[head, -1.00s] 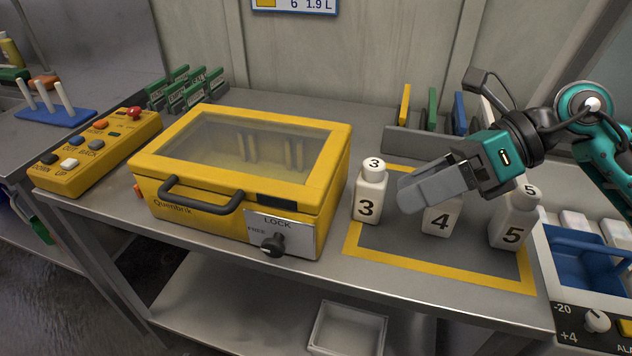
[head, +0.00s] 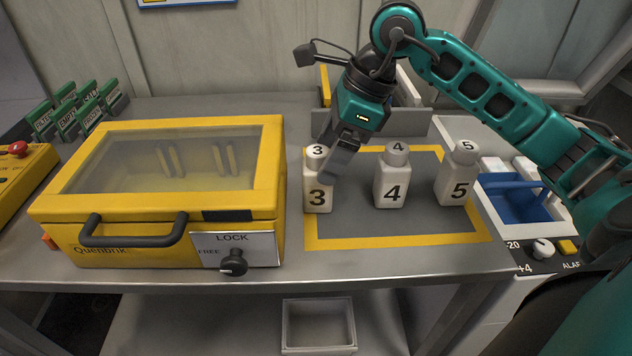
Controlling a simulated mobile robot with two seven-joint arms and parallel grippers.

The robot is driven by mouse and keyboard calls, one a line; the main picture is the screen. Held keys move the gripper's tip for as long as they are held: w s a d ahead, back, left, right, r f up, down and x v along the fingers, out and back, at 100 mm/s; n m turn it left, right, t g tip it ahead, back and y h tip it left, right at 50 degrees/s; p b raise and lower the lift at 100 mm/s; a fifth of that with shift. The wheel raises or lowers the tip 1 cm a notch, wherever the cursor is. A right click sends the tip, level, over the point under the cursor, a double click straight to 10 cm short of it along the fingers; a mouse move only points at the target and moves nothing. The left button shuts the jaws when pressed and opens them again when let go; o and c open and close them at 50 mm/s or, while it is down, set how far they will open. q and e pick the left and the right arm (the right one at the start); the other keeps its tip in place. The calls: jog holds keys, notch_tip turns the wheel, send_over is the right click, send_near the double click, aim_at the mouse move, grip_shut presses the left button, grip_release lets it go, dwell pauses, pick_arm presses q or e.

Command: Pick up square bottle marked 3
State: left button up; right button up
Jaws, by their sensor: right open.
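The square white bottle marked 3 (head: 318,197) stands upright at the left of the yellow-bordered grey mat (head: 350,227), with a 3 on its cap as well. My right gripper (head: 330,172) comes down from above, with its fingers just right of and partly over the bottle's upper part. The gripper is open and holds nothing; I cannot tell whether a finger touches the bottle. Bottle 4 (head: 391,185) and bottle 5 (head: 457,180) stand upright to the right on the same mat. My left gripper is not in view.
A yellow box with a clear lid (head: 155,215) stands close left of bottle 3. Behind the mat is a grey rack (head: 421,122) with coloured panels. A blue bin (head: 520,203) lies to the right. The mat's front is clear.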

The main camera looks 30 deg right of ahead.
aim_at(313, 173)
jog(key=shift+w+x, duration=0.2)
jog(key=shift+x, duration=1.3)
jog(key=shift+w+x, duration=0.2)
jog(key=shift+x, duration=1.3)
jog(key=shift+r, duration=0.1)
jog(key=c, duration=1.2)
